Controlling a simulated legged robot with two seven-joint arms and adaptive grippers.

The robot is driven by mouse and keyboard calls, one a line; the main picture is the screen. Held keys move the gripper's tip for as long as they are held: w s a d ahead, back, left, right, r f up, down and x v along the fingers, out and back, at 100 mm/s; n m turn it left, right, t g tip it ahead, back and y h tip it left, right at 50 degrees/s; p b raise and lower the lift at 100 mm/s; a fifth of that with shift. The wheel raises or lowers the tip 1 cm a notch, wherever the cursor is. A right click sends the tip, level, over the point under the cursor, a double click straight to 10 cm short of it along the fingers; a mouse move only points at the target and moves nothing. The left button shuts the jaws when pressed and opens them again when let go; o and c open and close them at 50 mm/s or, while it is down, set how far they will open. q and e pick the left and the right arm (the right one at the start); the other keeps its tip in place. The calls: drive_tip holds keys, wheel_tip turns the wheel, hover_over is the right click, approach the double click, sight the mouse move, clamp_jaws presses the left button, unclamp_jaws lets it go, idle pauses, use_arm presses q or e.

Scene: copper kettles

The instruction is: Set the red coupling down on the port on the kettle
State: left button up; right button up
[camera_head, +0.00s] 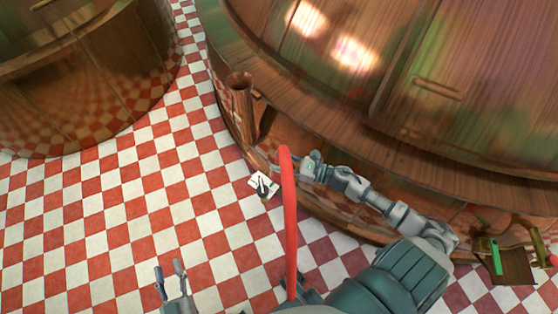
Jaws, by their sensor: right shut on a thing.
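A red hose (290,225) rises from the bottom edge, and its upper end, where the red coupling (284,154) appears to be, is at my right gripper (294,168). My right gripper is shut on the red coupling; its fingers are partly hidden by the red hose. The large copper kettle (330,90) fills the upper right. An upright open copper pipe stub (240,85), which looks like the port, stands at its left side, up and left of my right gripper and apart from it. My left gripper (171,275) is open and empty over the floor at the bottom.
A second copper kettle (85,75) stands at the upper left. A small white plate (263,185) with a dark part lies beside the large kettle's base. A bracket with a green handle (496,256) is at the lower right. The red and white checkered floor (130,205) is clear between the kettles.

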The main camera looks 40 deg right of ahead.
drive_tip(key=shift+a, duration=0.1)
drive_tip(key=shift+f+b, duration=0.3)
drive_tip(key=shift+f, duration=0.1)
drive_tip(key=o, duration=1.1)
drive_tip(key=shift+o, duration=0.2)
drive_tip(key=v, duration=1.2)
drive_tip(key=shift+f, duration=0.1)
